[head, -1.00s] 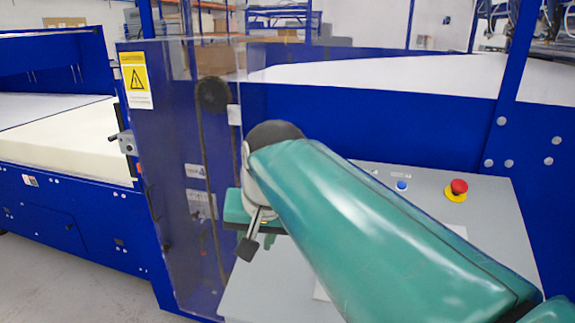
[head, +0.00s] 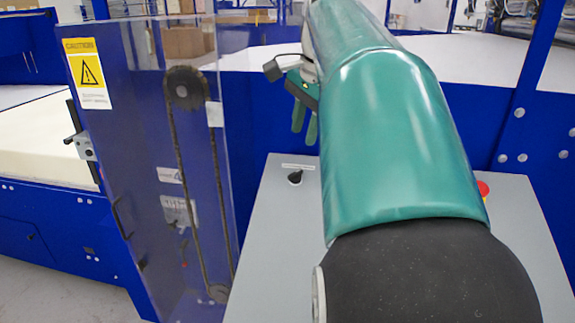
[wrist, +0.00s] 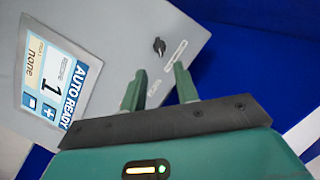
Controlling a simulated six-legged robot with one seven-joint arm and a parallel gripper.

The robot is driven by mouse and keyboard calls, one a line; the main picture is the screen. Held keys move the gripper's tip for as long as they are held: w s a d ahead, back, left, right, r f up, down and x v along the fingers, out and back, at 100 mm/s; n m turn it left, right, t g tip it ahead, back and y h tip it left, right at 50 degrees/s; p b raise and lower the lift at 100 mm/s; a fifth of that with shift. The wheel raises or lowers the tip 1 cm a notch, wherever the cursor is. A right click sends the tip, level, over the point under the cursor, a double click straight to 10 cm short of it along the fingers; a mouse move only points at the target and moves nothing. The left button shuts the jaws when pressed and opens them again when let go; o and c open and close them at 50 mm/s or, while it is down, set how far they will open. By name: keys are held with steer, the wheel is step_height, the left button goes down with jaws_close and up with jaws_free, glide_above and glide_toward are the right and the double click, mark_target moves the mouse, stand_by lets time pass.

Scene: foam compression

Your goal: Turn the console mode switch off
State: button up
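The mode switch is a small black rotary knob (head: 295,177) on the grey console (head: 262,215), below a small white label. It also shows in the wrist view (wrist: 159,45), beyond my fingertips and apart from them. My gripper (head: 304,125) is above and behind the knob in the head view, its fingers pointing down. In the wrist view my gripper (wrist: 158,82) has its two green fingers spread with an empty gap between them. The knob's exact setting is too small to read. The console screen (wrist: 50,80) reads "AUTO READY".
A red emergency button (head: 483,188) is partly hidden behind my arm, which covers much of the console. A clear guard panel with a yellow caution sign (head: 87,73) stands left of the console. A blue machine frame (head: 255,112) runs behind it.

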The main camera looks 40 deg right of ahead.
mark_target(295, 173)
steer(key=x, duration=1.1)
steer(key=shift+s, duration=0.1)
steer(key=shift+d, duration=0.1)
steer(key=c, duration=0.7)
